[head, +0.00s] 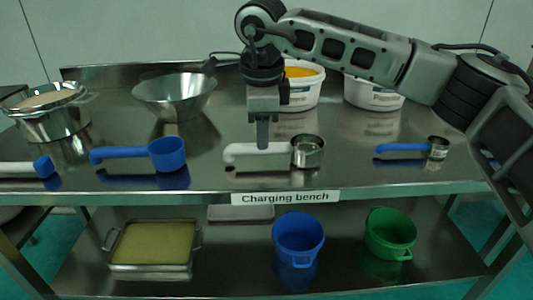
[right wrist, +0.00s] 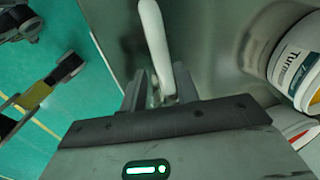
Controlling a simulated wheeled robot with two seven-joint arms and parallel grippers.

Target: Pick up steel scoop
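A steel scoop with a round steel cup (head: 308,152) and a white handle (head: 245,156) lies on the bench in the head view, cup to the right. My right gripper (head: 263,143) points down over the handle, left of the cup. In the right wrist view the white handle (right wrist: 154,35) runs down toward the space between the two fingers of my right gripper (right wrist: 161,88). The fingers stand apart, with a gap beside the handle. The cup is hidden in that view.
A blue scoop (head: 167,153) lies to the left, and a small steel cup with a blue handle (head: 403,148) to the right. A steel bowl (head: 174,95) and white tubs (head: 374,96) stand behind. The lower shelf holds a blue bucket (head: 298,240) and a green one (head: 390,235).

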